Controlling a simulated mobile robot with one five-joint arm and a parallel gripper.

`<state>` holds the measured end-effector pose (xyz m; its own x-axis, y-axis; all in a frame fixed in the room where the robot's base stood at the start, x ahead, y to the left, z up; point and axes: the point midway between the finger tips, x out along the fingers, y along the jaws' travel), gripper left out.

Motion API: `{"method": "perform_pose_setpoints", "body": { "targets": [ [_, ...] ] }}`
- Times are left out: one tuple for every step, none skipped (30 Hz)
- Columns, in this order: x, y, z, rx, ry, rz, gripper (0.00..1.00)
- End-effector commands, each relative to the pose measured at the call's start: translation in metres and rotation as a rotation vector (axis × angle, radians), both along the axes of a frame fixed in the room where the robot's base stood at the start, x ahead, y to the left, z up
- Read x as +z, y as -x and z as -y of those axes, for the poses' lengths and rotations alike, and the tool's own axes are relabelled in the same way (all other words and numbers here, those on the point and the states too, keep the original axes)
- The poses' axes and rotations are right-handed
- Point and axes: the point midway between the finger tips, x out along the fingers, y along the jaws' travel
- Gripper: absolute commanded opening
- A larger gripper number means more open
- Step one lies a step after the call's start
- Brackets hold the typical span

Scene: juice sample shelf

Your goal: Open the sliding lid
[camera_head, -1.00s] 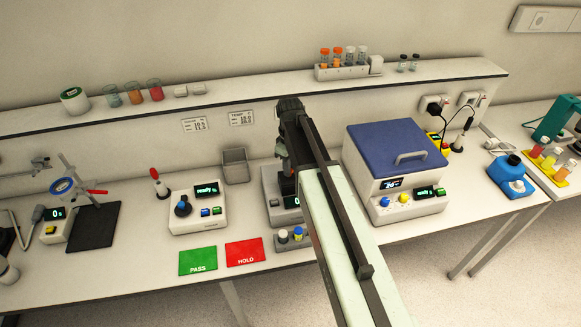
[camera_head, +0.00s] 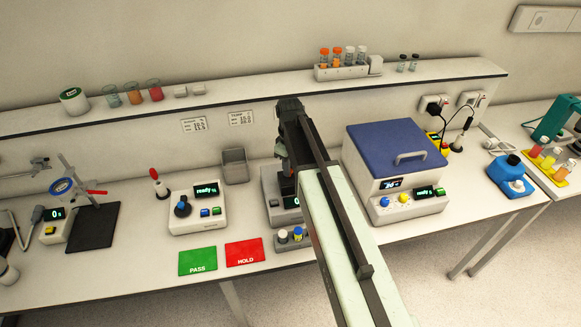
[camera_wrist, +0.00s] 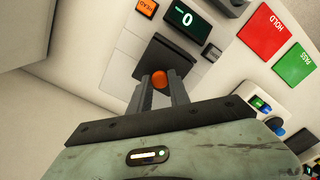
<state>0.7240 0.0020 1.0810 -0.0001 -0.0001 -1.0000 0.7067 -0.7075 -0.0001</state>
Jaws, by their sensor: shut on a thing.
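A light grey instrument (camera_head: 270,190) with a dark display stands on the bench, mostly behind my arm in the head view. In the wrist view its display (camera_wrist: 187,15) reads 0, beside an orange button (camera_wrist: 147,8). A dark rectangular panel (camera_wrist: 172,56), which looks like the sliding lid, shows on its top. My gripper (camera_wrist: 160,88) is over the panel and shut on a round orange knob (camera_wrist: 160,77). The fingers hide the knob's base, so I cannot tell how it joins the panel or how far the lid is open.
Green PASS (camera_head: 198,261) and red HOLD (camera_head: 245,252) mats lie to the left. A blue-lidded box (camera_head: 395,150) stands close on the right. A shelf (camera_head: 230,88) runs behind.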

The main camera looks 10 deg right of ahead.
Motion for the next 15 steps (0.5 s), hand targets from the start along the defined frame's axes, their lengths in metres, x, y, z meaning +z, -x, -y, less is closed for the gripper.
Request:
{"method": "perform_pose_setpoints", "body": {
  "targets": [
    [0.000,0.000,0.000,0.000,0.000,0.000,0.00],
    [0.000,0.000,0.000,0.000,0.000,0.000,0.00],
    [0.000,0.000,0.000,0.000,0.000,0.000,0.00],
    [0.000,-0.001,0.000,0.000,0.000,0.000,0.00],
    [0.000,-0.003,0.000,0.000,0.000,0.000,0.00],
    [0.000,-0.006,0.000,0.000,0.000,0.000,0.00],
    [0.000,-0.009,0.000,0.000,0.000,0.000,0.00],
    [0.000,-0.014,0.000,0.001,0.000,0.000,0.00],
    [0.000,-0.021,0.000,0.001,0.000,0.000,0.00],
    [0.000,-0.027,0.000,0.001,0.000,0.000,0.00],
    [0.000,-0.033,0.000,0.001,0.000,0.000,0.00],
    [0.000,-0.043,0.000,0.001,0.000,0.000,0.00],
    [0.000,-0.050,-0.001,0.001,0.000,0.000,0.00],
    [0.000,-0.057,-0.001,0.001,0.000,0.000,0.00],
    [0.000,-0.066,-0.001,0.001,0.000,0.000,0.00]
  ]
}}
